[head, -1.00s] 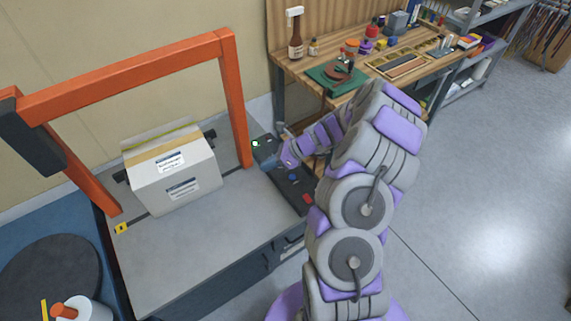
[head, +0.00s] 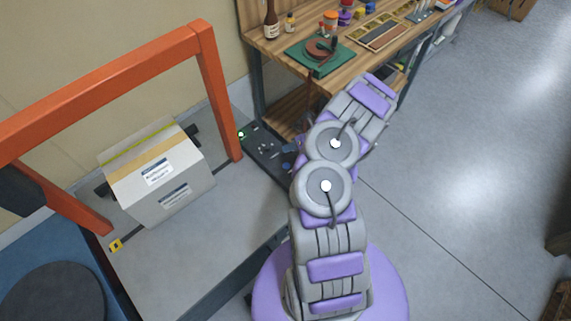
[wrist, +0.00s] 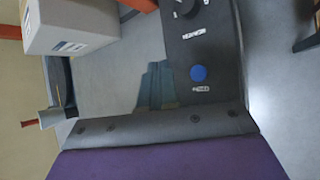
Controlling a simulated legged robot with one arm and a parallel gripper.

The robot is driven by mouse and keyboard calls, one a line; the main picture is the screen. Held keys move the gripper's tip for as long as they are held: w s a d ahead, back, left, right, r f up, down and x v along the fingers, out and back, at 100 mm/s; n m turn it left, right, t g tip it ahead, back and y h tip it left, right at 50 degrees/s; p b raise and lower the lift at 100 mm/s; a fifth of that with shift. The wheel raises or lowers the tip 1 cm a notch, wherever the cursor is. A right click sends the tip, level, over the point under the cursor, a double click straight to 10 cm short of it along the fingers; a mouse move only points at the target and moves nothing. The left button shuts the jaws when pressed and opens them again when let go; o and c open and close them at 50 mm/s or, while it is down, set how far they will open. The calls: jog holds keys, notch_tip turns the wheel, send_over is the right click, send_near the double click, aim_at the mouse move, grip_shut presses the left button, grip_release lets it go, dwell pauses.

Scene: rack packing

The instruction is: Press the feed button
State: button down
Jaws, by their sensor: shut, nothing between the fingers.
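A round blue button (wrist: 198,73) sits on the dark control panel (wrist: 217,45) in the wrist view, with a small blurred label beside it. My gripper (wrist: 156,70) shows in the wrist view as blue-grey fingers held together, empty, to the left of the blue button. The fingertips look apart from the button in the picture; their height above the panel is hard to judge. In the head view the panel (head: 262,149) has a lit green light (head: 241,134) at its far end. My arm hides its near end and much of my gripper there.
A taped white carton (head: 160,178) stands on the grey table (head: 205,238) under an orange frame (head: 214,95), left of the panel. A wooden workbench (head: 268,53) with a green mat (head: 318,56) and small items stands behind. Open floor lies to the right.

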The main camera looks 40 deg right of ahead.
jog(key=shift+f, duration=0.1)
jog(key=b, duration=0.6)
send_over(289, 166)
notch_tip(289, 166, down, 7)
jog(key=shift+w, duration=0.15)
jog(key=shift+d+f+b, duration=0.1)
jog(key=shift+f+b, duration=0.4)
jog(key=shift+f, duration=0.3)
jog(key=shift+f, duration=0.15)
dwell(1.0)
jog(key=shift+f, duration=0.2)
